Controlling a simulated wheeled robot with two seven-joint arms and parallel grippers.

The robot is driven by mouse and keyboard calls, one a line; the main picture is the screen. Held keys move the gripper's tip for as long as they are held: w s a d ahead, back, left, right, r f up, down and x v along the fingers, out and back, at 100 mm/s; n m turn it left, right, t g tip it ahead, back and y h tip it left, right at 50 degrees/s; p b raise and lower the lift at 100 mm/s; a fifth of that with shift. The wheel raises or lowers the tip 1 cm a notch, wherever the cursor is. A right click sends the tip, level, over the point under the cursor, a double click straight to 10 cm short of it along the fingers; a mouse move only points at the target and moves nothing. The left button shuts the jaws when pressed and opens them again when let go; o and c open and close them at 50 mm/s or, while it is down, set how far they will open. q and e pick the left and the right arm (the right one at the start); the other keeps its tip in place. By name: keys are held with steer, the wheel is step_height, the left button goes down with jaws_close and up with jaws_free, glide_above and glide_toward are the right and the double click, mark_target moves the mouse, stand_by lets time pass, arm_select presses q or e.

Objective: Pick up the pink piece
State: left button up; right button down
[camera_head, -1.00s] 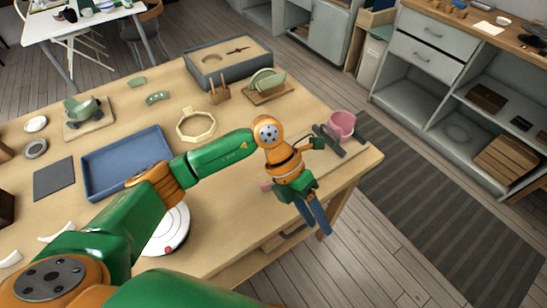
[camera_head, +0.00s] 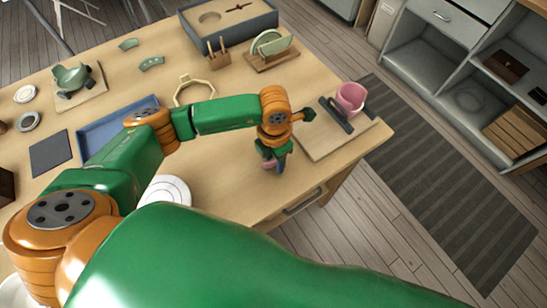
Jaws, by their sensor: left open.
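A small pink piece (camera_head: 268,165) lies on the wooden table, right at the fingers of my left gripper and partly hidden by them. My left gripper (camera_head: 276,165) points down over it, open, with its fingertips low near the table top. I cannot tell whether the fingers touch the piece. A larger pink cup (camera_head: 351,96) stands on a wooden board (camera_head: 318,146) to the right, by a dark clamp-like holder (camera_head: 337,116). My right gripper is not in view.
A blue tray (camera_head: 92,142) lies behind my left arm. A white round plate (camera_head: 172,190) is partly hidden by my arm. An octagonal wooden frame (camera_head: 194,90), a tool block (camera_head: 218,57) and a plate rack (camera_head: 270,52) stand farther back. The table's front right is bare.

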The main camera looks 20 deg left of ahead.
arm_select(q)
jaws_close()
